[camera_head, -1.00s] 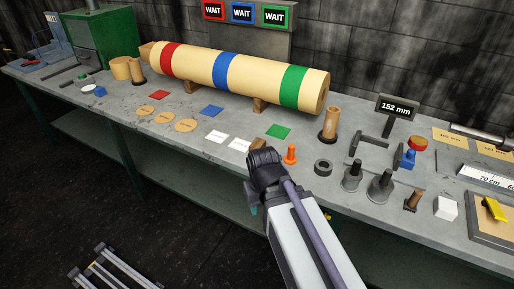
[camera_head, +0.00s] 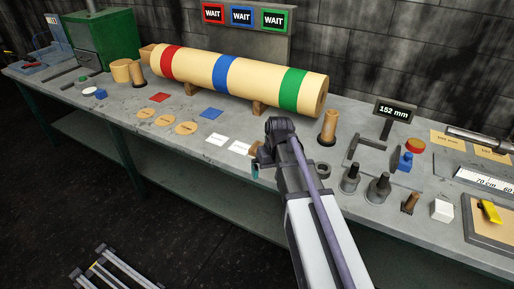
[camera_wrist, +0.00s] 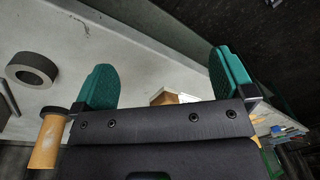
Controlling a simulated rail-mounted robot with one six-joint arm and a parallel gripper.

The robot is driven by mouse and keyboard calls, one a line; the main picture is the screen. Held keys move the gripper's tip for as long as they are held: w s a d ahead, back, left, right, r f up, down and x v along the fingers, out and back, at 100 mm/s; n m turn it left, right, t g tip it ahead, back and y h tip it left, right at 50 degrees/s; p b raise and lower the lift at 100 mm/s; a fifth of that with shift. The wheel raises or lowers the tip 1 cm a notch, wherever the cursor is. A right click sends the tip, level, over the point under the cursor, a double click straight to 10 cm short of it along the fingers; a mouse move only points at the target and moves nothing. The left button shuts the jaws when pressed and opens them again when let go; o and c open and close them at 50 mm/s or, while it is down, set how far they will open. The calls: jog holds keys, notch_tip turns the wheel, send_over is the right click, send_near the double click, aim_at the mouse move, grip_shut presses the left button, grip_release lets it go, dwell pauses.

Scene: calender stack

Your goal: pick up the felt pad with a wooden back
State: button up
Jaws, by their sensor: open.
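A small wooden-backed block, which looks like the felt pad (camera_head: 256,147), lies on the bench. It is partly hidden behind my gripper (camera_head: 261,163) in the head view. In the wrist view the pad (camera_wrist: 164,97) shows its wooden side and a pale side, between my two green fingers but beyond the dark palm edge, which covers part of it. My gripper (camera_wrist: 165,72) is open and empty, with the fingers spread on either side of the pad in the picture. I cannot tell how far above the bench the fingers are.
A dark ring (camera_head: 323,171) and a wooden cylinder in a dark base (camera_head: 328,127) stand right of my gripper. The striped roller (camera_head: 238,76) lies behind. Dark weights (camera_head: 378,189) stand at the right.

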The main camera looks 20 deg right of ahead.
jog(key=w+d+r+n+t+y, duration=0.1)
jog(key=w+d+n, duration=0.3)
jog(key=w, duration=0.5)
jog(key=w+d+r+n+t+y, duration=0.1)
jog(key=w+n+t, duration=0.1)
jog(key=w+n, duration=0.5)
jog(key=w+f+b, duration=0.1)
jog(key=w+a+f+m+b, duration=0.1)
jog(key=f+b, duration=0.1)
jog(key=w+f+m+b, duration=0.1)
jog(key=f+b, duration=0.1)
jog(key=shift+a+f, duration=0.15)
jog(key=shift+w+a+f, duration=0.1)
jog(key=shift+w, duration=0.05)
jog(key=shift+g, duration=0.3)
jog(key=b+x, duration=0.5)
jog(key=shift+a+f, duration=0.1)
jog(key=shift+a, duration=0.05)
jog(key=shift+r, duration=0.3)
jog(key=c, duration=0.9)
